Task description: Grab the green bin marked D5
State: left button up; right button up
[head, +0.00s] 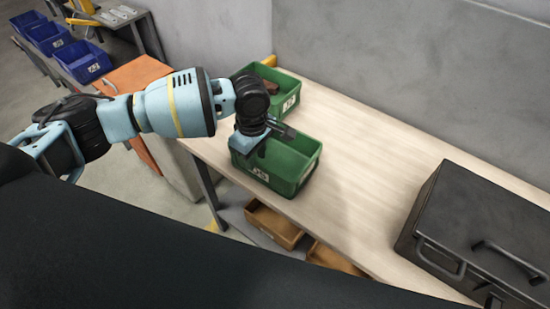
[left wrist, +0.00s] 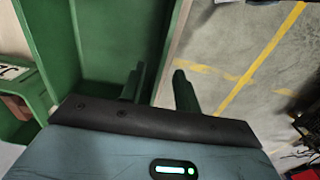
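Two green bins stand on the light wooden table. The farther green bin (head: 284,88) holds something brown and also has an unreadable label. My left gripper (head: 262,142) is at the nearer bin's left side, partly hiding it. In the left wrist view, the open fingers (left wrist: 160,88) straddle this bin's side wall (left wrist: 171,50), one inside and one outside, with gaps visible. My right gripper is not in view.
A black toolbox (head: 480,235) stands at the table's right end. Bare tabletop (head: 365,165) lies between it and the bins. A grey wall runs behind. Orange-brown bins (head: 275,224) sit below the table. Blue bins (head: 82,62) stand at far left.

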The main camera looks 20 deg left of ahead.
aim_at(257, 163)
pick_arm(q)
jog(key=f, duration=0.4)
jog(key=shift+s+d+f, duration=0.1)
jog(key=shift+d+f, duration=0.1)
jog(key=shift+f, duration=0.05)
grip_shut()
